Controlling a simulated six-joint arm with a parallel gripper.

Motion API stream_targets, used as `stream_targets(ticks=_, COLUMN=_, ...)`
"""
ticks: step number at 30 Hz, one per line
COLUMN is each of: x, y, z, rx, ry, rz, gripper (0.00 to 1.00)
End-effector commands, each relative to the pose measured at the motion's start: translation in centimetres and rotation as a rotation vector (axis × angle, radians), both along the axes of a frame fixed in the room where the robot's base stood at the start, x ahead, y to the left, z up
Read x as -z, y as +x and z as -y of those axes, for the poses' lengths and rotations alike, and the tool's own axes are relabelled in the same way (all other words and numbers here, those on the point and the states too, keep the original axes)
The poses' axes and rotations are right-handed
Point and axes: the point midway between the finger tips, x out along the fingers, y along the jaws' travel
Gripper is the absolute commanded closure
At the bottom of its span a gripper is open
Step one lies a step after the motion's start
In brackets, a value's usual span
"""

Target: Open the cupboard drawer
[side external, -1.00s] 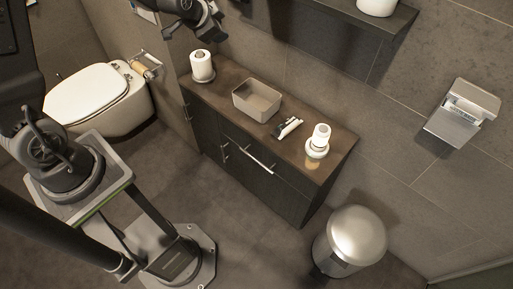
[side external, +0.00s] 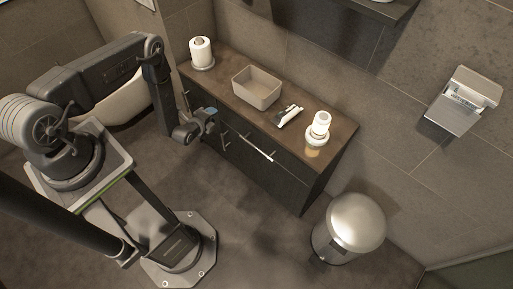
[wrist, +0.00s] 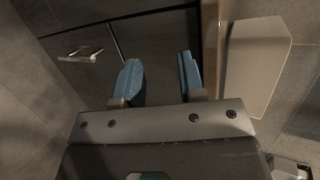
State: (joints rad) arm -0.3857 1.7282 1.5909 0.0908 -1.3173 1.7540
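The dark cupboard (side external: 290,183) with a brown wooden top stands against the wall, its fronts closed. The drawer's long pale handle (side external: 258,154) is on the front, right of centre. Small handles, one of them a short handle (side external: 224,138), sit further left. My gripper (side external: 209,116) is in front of the cupboard's left part, left of the long handle and apart from it. In the wrist view my gripper (wrist: 161,80) has two blue fingers spread apart with nothing between them. A metal handle (wrist: 80,54) shows at the upper left there, on the dark front.
On the top stand a paper roll (side external: 200,50), a beige basket (side external: 256,88), a small dark-and-white item (side external: 289,115) and a white roll on a holder (side external: 319,126). A metal bin (side external: 354,226) stands right of the cupboard. The floor before the drawer is clear.

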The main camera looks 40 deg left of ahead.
Motion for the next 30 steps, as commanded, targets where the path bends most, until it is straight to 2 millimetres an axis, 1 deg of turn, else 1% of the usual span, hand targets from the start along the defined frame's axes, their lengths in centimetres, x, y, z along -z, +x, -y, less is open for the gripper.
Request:
stream_targets(ticks=1, x=1.2, y=-1.1, z=3.2, rx=0.117, ry=-0.026, rz=0.037, gripper=0.64)
stream_targets(ticks=2, x=1.7, y=-1.8, z=4.9, rx=0.184, ry=-0.045, rz=0.062, gripper=0.64)
stream_targets(ticks=3, x=2.1, y=-2.8, z=7.0, rx=0.267, ry=-0.073, rz=0.094, gripper=0.64)
stream_targets(ticks=6, x=2.8, y=-5.4, z=11.3, rx=0.434, ry=-0.147, rz=0.163, gripper=0.64)
stream_targets(ticks=9, x=3.0, y=-7.6, z=14.0, rx=0.543, ry=-0.206, rz=0.209, gripper=0.64)
stream_targets(ticks=13, x=3.0, y=-8.8, z=15.4, rx=0.605, ry=-0.245, rz=0.236, gripper=0.64)
stream_targets(ticks=16, x=3.0, y=-8.3, z=15.9, rx=0.617, ry=-0.249, rz=0.241, gripper=0.64)
stream_targets(ticks=20, x=3.3, y=-6.6, z=16.6, rx=0.616, ry=-0.247, rz=0.241, gripper=0.64)
stream_targets(ticks=30, x=4.6, y=-0.3, z=19.3, rx=0.615, ry=-0.248, rz=0.242, gripper=0.64)
